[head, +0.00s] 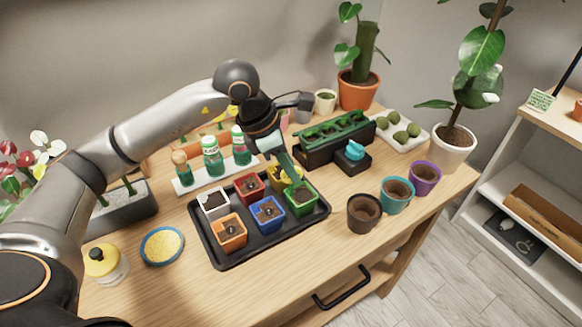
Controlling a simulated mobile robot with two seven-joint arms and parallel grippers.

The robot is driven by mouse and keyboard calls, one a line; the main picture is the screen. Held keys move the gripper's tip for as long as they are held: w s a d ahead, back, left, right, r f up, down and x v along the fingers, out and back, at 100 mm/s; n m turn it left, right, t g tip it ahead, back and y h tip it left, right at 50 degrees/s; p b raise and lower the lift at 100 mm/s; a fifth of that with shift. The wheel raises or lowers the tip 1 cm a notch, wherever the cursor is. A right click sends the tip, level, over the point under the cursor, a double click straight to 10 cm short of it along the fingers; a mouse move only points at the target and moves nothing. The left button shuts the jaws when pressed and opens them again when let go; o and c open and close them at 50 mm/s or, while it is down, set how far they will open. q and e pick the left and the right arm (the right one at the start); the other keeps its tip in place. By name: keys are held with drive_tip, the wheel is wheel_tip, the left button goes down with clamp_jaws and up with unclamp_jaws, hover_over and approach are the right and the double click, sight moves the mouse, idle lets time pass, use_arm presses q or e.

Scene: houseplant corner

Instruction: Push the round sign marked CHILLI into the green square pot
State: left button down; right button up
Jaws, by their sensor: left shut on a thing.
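The green square pot (300,208) stands at the right end of the black tray, filled with dark soil. My left gripper (287,163) reaches down from the upper left, just behind and above the green pot, close to the yellow pot. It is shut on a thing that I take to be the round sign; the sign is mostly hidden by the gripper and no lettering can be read. I cannot tell whether its lower end touches the soil. My right gripper is not in view.
The black tray (225,262) also holds white, red, yellow, orange and blue pots. Behind it stand several bottles (212,157) and a dark planter (318,153). Three round pots (364,214) stand to the right.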

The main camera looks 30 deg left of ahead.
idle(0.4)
use_arm(q)
drive_tip(key=shift+c, duration=2.3)
unclamp_jaws()
drive_tip(key=shift+r+p, duration=2.4)
drive_tip(key=shift+r, duration=1.1)
drive_tip(key=shift+f, duration=0.1)
